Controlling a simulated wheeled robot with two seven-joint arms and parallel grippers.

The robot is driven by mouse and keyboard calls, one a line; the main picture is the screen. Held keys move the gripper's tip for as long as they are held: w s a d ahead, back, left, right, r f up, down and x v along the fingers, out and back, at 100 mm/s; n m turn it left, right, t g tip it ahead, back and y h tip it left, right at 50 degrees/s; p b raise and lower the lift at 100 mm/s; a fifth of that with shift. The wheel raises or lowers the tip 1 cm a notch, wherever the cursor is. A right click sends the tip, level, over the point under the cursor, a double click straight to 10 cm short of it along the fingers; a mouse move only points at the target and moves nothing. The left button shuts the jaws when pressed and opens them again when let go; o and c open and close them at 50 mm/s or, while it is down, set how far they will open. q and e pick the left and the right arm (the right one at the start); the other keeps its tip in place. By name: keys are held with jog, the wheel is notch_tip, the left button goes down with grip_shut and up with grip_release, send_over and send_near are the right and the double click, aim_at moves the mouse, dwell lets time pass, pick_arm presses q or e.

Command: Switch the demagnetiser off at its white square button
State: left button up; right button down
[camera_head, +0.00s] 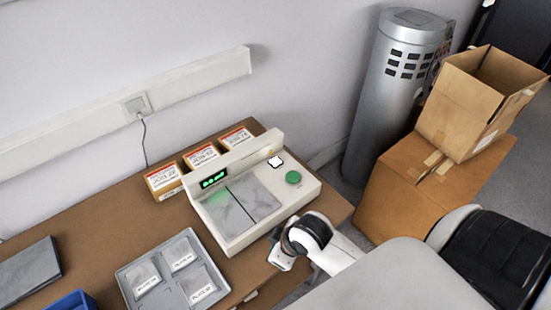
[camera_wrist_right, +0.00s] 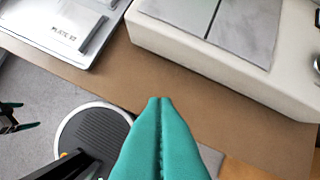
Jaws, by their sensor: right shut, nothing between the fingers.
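The demagnetiser (camera_head: 235,222) is a cream-white unit on the brown table, with a lit green display (camera_head: 213,179) and grey top plates. Its white square button (camera_head: 275,161) is at the back right of the top, near a round green button (camera_head: 293,177). My right gripper (camera_head: 279,263) is low beside the front right edge of the unit, apart from both buttons. In the right wrist view its teal fingers (camera_wrist_right: 160,102) are shut and empty, in front of the unit's cream side (camera_wrist_right: 215,65). A small dark part with teal tips, possibly my left gripper (camera_wrist_right: 18,118), shows at the left edge.
Several labelled boxes (camera_head: 202,157) stand behind the unit. A grey tray (camera_head: 160,302) with labelled plates lies to its left, beyond it a blue bin (camera_head: 73,301) and a dark flat slab (camera_head: 28,272). Cardboard boxes (camera_head: 400,200) and a silver cylinder (camera_head: 385,110) stand right of the table.

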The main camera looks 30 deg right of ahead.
jog(key=w+d+n, duration=0.1)
jog(key=w, duration=0.3)
jog(key=w+d+n+t, duration=0.1)
jog(key=w+d+n, duration=0.1)
jog(key=w, duration=0.2)
jog(key=w+d+n+y, duration=0.1)
jog(key=w+d, duration=0.1)
jog(key=w, duration=0.3)
jog(key=shift+w+r+n, duration=0.1)
jog(key=shift+r+n, duration=0.05)
jog(key=shift+n, duration=0.15)
jog(key=shift+n+t, duration=0.5)
jog(key=shift+t, duration=0.3)
jog(key=w+d, duration=0.2)
jog(key=w+d+r, duration=0.1)
jog(key=w, duration=0.1)
jog(key=w+d+r, duration=0.1)
jog(key=w+d, duration=0.1)
jog(key=shift+w+d+r, duration=0.25)
jog(key=shift+w+d, duration=0.1)
jog(key=shift+w, duration=0.05)
notch_tip(320, 180, up, 4)
jog(key=t, duration=0.1)
send_over(278, 164)
jog(key=shift+d+r+n+t, duration=0.1)
jog(key=shift+r+n+t, duration=0.2)
jog(key=shift+f, duration=0.1)
